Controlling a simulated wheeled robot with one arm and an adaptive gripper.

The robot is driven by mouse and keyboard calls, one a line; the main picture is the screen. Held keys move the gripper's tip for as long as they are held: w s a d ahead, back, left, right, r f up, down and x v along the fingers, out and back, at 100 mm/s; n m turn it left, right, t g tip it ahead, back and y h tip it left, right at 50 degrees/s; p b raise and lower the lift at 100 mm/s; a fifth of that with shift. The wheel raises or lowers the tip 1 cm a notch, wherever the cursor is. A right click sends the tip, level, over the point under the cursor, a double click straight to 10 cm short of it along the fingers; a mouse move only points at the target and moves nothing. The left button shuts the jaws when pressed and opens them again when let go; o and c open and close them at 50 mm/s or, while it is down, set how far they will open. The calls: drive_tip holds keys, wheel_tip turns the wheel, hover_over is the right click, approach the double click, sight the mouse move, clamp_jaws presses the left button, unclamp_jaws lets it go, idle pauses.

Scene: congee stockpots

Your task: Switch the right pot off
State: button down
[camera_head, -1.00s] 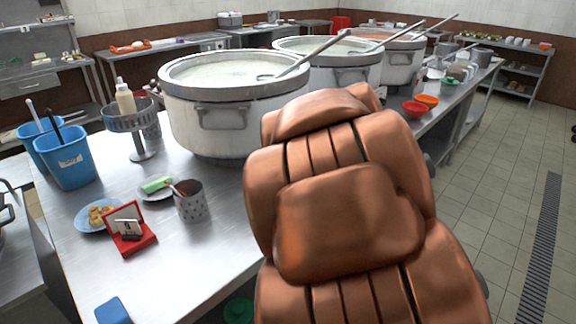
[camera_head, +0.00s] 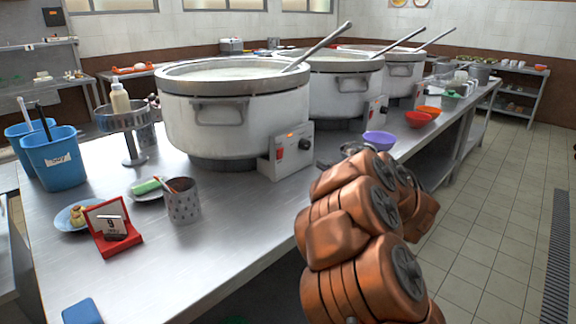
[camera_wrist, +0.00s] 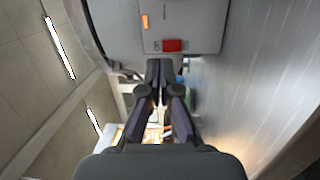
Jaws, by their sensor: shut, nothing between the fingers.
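Three large pots stand in a row: the near left pot (camera_head: 225,125), the middle pot (camera_head: 338,88) and the far right pot (camera_head: 400,72). The near pot's control box (camera_head: 297,150) has a glowing orange lamp, a red switch (camera_head: 279,153) and a dark knob. The middle pot's box (camera_head: 376,110) and far pot's box (camera_head: 420,92) show smaller. My gripper (camera_wrist: 160,66) is shut and empty. Its fingertips are just below a box with a red switch (camera_wrist: 172,45) and lit orange lamp (camera_wrist: 145,22) in the wrist view; contact cannot be told.
A purple bowl (camera_head: 380,140), a red bowl (camera_head: 418,119) and an orange bowl (camera_head: 428,111) sit along the counter's right edge. Ladles stick out of the pots. The right floor is clear.

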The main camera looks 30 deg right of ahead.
sight(281, 151)
drive_tip(key=shift+s+a+f+n+y+b, duration=0.2)
drive_tip(key=shift+s+a+f+n+y, duration=0.2)
drive_tip(key=shift+f+y, duration=0.2)
drive_tip(key=shift+s+a+f+n+y+b, duration=0.15)
drive_tip(key=shift+s+a+f+n+y, duration=0.15)
drive_tip(key=shift+s+f+n+y, duration=0.25)
drive_tip(key=shift+w+r, duration=0.1)
drive_tip(key=shift+w, duration=0.05)
drive_tip(key=shift+w, duration=0.1)
drive_tip(key=x, duration=1.4)
drive_tip(key=shift+r+b, duration=0.2)
drive_tip(key=shift+b, duration=0.1)
